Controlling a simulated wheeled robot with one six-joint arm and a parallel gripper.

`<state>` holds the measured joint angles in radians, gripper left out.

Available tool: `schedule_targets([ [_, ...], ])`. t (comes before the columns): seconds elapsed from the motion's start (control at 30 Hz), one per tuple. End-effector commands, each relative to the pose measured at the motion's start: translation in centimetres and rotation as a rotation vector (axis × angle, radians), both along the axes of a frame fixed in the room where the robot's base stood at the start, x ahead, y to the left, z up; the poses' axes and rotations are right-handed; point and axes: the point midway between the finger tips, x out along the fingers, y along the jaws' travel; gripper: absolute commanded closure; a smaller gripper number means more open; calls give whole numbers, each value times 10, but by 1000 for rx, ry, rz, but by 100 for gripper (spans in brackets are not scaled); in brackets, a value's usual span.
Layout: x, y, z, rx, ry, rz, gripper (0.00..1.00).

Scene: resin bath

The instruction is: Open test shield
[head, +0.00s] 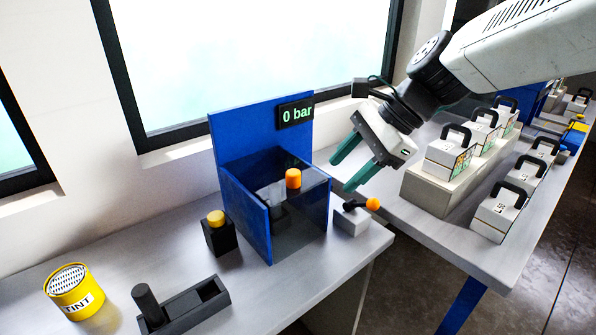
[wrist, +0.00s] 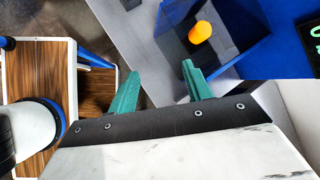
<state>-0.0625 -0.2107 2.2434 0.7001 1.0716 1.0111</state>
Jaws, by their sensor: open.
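The test shield (head: 296,226) is a dark see-through cover on a blue-walled test station, and it looks closed. An orange knob (head: 293,178) stands on its top; the knob also shows in the wrist view (wrist: 200,31). My gripper (head: 340,176) is open and empty, to the right of the shield and apart from the knob. In the wrist view its two green fingers (wrist: 160,70) point toward the station, with the knob beyond and right of them. What lies inside the shield is dark and hard to make out.
A display (head: 296,114) reads 0 bar. A lever with an orange ball (head: 373,204) stands right of the station, near my fingers. A yellow-topped button box (head: 217,234), a black tray (head: 190,307) and a yellow tint can (head: 74,291) are left. Handled blocks (head: 447,153) stand right.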

Motion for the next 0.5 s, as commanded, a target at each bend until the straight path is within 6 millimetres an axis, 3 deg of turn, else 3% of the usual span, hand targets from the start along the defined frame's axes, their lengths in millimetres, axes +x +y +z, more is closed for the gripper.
schedule_targets([
  [0.1, 39, 20, -4, 115, 137, -200, 50],
  [0.2, 59, 29, -5, 177, 214, -309, 50],
  [0.5, 73, 52, -25, 213, 264, -374, 50],
])
